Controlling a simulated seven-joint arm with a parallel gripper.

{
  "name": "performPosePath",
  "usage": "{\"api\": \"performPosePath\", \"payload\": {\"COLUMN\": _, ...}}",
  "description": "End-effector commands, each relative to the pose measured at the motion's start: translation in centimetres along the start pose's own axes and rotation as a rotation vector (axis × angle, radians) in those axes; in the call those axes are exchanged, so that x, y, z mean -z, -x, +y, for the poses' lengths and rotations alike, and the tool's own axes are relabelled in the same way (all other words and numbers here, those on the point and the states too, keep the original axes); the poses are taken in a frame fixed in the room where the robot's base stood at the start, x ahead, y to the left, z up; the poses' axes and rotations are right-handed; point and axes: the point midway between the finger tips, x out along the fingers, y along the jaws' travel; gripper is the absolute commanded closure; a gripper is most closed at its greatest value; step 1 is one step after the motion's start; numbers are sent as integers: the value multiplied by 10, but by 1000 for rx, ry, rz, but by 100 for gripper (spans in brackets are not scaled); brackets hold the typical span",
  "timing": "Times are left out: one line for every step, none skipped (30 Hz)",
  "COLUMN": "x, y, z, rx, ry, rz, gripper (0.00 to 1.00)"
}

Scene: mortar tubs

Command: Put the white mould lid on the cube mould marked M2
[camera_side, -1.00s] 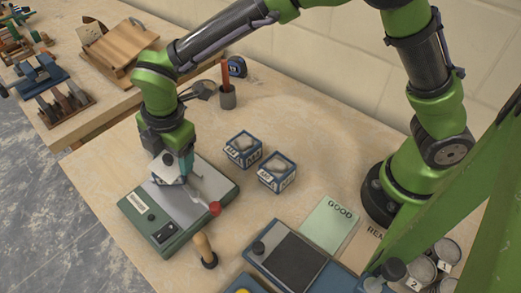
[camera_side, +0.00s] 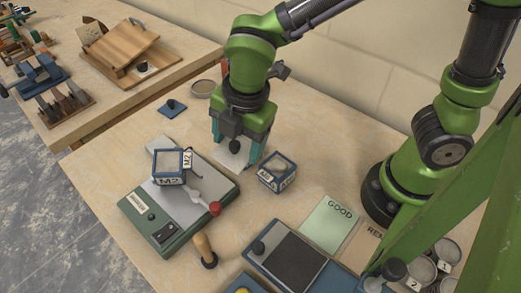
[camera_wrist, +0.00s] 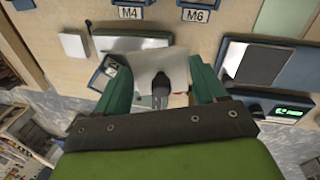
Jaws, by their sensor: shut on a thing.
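The cube mould marked M2 (camera_side: 168,165), a blue-framed box, stands on the grey plate of a green bench device (camera_side: 221,196). My gripper (camera_side: 237,158) is behind and right of M2, apart from it. It is shut on the white mould lid (camera_side: 230,157), a thin pale plate with a dark knob. In the wrist view the lid (camera_wrist: 158,65) shows tilted between the fingers of my gripper (camera_wrist: 160,95), its knob towards me. I cannot tell how high it is above the table.
Another blue mould (camera_side: 277,172) stands right of my gripper. The wrist view shows moulds labelled M4 (camera_wrist: 130,13) and M6 (camera_wrist: 195,15). A blue knobbed plate (camera_side: 172,108) and a round dish (camera_side: 203,88) lie behind. A red-knobbed lever (camera_side: 214,208) is in front of M2.

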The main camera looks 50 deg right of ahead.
Motion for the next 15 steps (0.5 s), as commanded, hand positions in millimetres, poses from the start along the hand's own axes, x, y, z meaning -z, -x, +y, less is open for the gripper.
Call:
{"api": "performPosePath", "payload": {"x": -3, "y": 3, "z": -6, "rx": -2, "ry": 0, "rz": 1, "gripper": 64}}
{"api": "performPosePath", "payload": {"x": -5, "y": 4, "z": -9, "rx": -2, "ry": 0, "rz": 1, "gripper": 64}}
{"api": "performPosePath", "payload": {"x": -7, "y": 4, "z": -12, "rx": 0, "ry": -2, "rz": 1, "gripper": 64}}
{"api": "performPosePath", "payload": {"x": -9, "y": 5, "z": -14, "rx": 4, "ry": -6, "rz": 2, "gripper": 64}}
{"api": "performPosePath", "payload": {"x": -12, "y": 5, "z": -14, "rx": 11, "ry": -13, "rz": 6, "gripper": 64}}
{"api": "performPosePath", "payload": {"x": -16, "y": 4, "z": -14, "rx": 25, "ry": -27, "rz": 11, "gripper": 64}}
{"api": "performPosePath", "payload": {"x": -19, "y": 5, "z": -12, "rx": 34, "ry": -42, "rz": 14, "gripper": 64}}
{"api": "performPosePath", "payload": {"x": -22, "y": 5, "z": -10, "rx": 44, "ry": -60, "rz": 18, "gripper": 64}}
{"api": "performPosePath", "payload": {"x": -25, "y": 6, "z": -6, "rx": 58, "ry": -88, "rz": 22, "gripper": 64}}
{"api": "performPosePath", "payload": {"x": -27, "y": 8, "z": -3, "rx": 66, "ry": -106, "rz": 26, "gripper": 64}}
{"api": "performPosePath", "payload": {"x": -29, "y": 10, "z": -1, "rx": 77, "ry": -125, "rz": 29, "gripper": 64}}
{"api": "performPosePath", "payload": {"x": -29, "y": 14, "z": 2, "rx": 90, "ry": -146, "rz": 37, "gripper": 64}}
{"api": "performPosePath", "payload": {"x": -29, "y": 16, "z": 3, "rx": 99, "ry": -161, "rz": 42, "gripper": 64}}
{"api": "performPosePath", "payload": {"x": -27, "y": 20, "z": 5, "rx": 111, "ry": -169, "rz": 50, "gripper": 64}}
{"api": "performPosePath", "payload": {"x": -23, "y": 24, "z": 4, "rx": 128, "ry": -169, "rz": 61, "gripper": 64}}
